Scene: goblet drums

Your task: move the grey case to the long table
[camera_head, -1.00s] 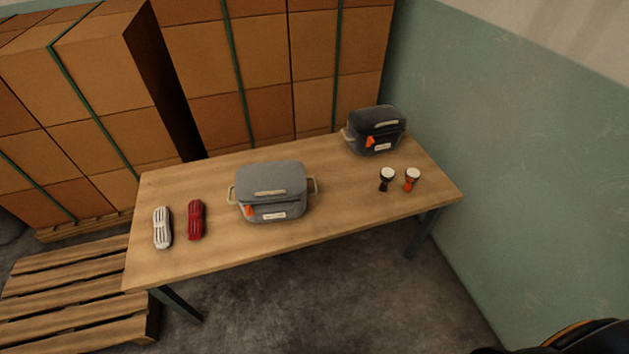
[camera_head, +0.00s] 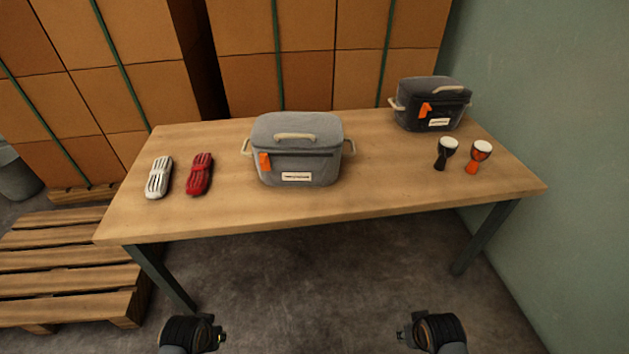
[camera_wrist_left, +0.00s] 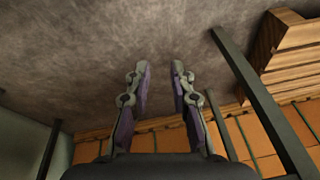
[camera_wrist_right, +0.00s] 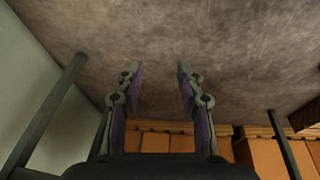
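The grey case (camera_head: 298,150) stands upright on the wooden table (camera_head: 220,212), a little left of its middle. It has a beige top handle, a beige handle at each side, an orange tag and a white label. My left gripper (camera_head: 222,336) and right gripper (camera_head: 402,334) are low at the front of the head view, apart from the table and the case. In the left wrist view the left fingers (camera_wrist_left: 160,78) are spread with nothing between them. In the right wrist view the right fingers (camera_wrist_right: 159,78) are also spread and empty.
A dark case (camera_head: 431,104) stands at the table's back right, with two small goblet drums (camera_head: 446,153) (camera_head: 479,157) before it. A white shaker-like item (camera_head: 159,177) and a red one (camera_head: 200,174) lie at left. Pallets (camera_head: 70,262) and stacked boxes (camera_head: 300,50) flank the table.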

